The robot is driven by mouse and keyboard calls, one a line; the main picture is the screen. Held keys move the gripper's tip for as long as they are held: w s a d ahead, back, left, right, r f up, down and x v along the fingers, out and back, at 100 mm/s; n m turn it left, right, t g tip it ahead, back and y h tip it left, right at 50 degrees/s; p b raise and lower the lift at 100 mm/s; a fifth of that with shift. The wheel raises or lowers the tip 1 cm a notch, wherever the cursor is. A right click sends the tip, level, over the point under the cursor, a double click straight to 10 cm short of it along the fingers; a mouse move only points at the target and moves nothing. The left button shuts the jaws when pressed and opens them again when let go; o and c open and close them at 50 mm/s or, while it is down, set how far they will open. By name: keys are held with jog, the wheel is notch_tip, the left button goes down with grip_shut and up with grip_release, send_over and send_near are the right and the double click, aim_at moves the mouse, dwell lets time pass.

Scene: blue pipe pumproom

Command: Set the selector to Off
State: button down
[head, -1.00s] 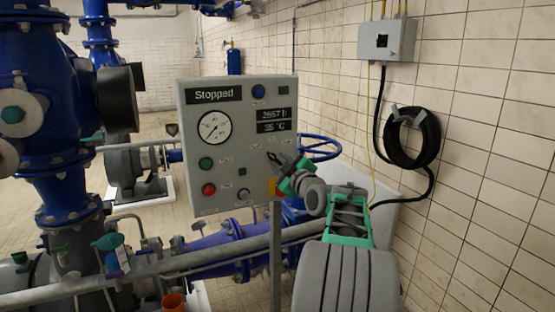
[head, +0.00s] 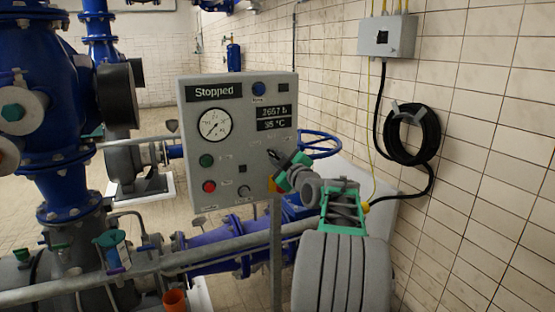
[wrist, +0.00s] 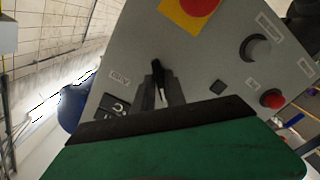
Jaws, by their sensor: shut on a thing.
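The grey control panel (head: 225,165) stands in front of me, and its display reads "Stopped". The selector (wrist: 157,68) is a small black knob on the panel face, between my fingertips in the wrist view; my gripper hides it in the head view. My gripper (wrist: 161,90) is shut on this knob, with its green and black body below. In the head view, my gripper (head: 285,163) is at the right edge of the panel.
A red button on a yellow plate (wrist: 193,10), a black knob (wrist: 256,48) and a red button (wrist: 271,98) are near the selector. A blue handwheel (head: 320,145) is behind the panel's right edge. A grey rail (head: 180,264) runs below. A hose (head: 411,136) hangs on the right wall.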

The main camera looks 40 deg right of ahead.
jog(key=shift+b, duration=0.3)
jog(key=shift+f+m+b, duration=0.15)
jog(key=shift+m+b, duration=0.65)
jog(key=shift+m, duration=0.2)
jog(key=shift+m+b, duration=0.85)
jog(key=shift+m, duration=0.35)
jog(key=shift+m+b, duration=0.75)
jog(key=shift+m, duration=1.45)
jog(key=shift+r, duration=0.2)
jog(key=c, duration=1.5)
grip_release()
